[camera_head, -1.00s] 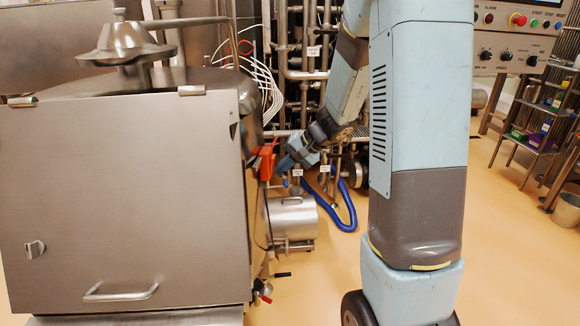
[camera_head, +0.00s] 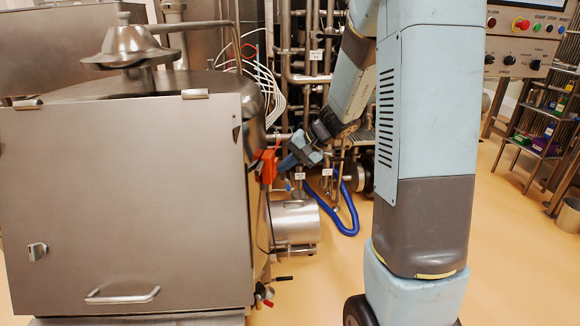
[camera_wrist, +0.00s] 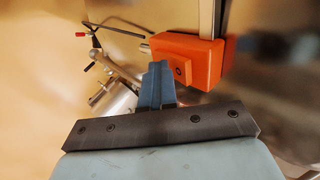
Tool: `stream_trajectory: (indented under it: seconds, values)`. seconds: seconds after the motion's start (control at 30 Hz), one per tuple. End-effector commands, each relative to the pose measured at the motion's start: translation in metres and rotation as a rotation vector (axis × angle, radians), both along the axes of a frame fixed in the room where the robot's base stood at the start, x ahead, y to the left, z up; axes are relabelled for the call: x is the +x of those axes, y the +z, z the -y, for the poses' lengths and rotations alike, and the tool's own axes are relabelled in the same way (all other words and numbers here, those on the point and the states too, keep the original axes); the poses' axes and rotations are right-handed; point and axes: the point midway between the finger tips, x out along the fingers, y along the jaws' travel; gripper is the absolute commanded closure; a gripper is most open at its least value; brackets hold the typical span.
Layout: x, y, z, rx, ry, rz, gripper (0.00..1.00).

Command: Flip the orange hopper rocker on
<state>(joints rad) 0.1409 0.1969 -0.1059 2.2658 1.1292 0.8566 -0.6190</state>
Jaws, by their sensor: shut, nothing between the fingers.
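The orange hopper rocker housing (camera_head: 268,165) is on the right side of the steel hopper (camera_head: 130,200) in the head view. In the wrist view the orange box (camera_wrist: 198,60) is just ahead and to the right of my fingers, with a small raised orange piece on its near face. My gripper (camera_head: 287,163) is close to the right of the orange part in the head view. In the wrist view my gripper (camera_wrist: 157,72) is shut, its blue fingers together and empty. The fingertips lie beside the box's left end; I cannot tell whether they touch it.
A steel cylinder (camera_head: 295,225) and a blue hose (camera_head: 348,215) are below my gripper. Steel pipes (camera_head: 313,60) stand behind my arm. A control panel (camera_head: 525,40) and a shelf rack (camera_head: 545,120) are at the right. The floor at the right is open.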

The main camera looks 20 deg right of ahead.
Motion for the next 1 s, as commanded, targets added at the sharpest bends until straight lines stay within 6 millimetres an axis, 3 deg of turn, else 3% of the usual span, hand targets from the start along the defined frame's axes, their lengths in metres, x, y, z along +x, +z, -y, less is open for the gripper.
stream_trajectory:
  seconds: [0.3, 0.7, 1.0]
  values:
    - [-0.014, -0.006, 0.032, 0.000, 0.003, -0.002, 1.00]
    - [-0.043, 0.036, 0.088, -0.001, 0.005, 0.000, 1.00]
    - [-0.052, 0.049, 0.105, -0.001, 0.006, 0.000, 1.00]
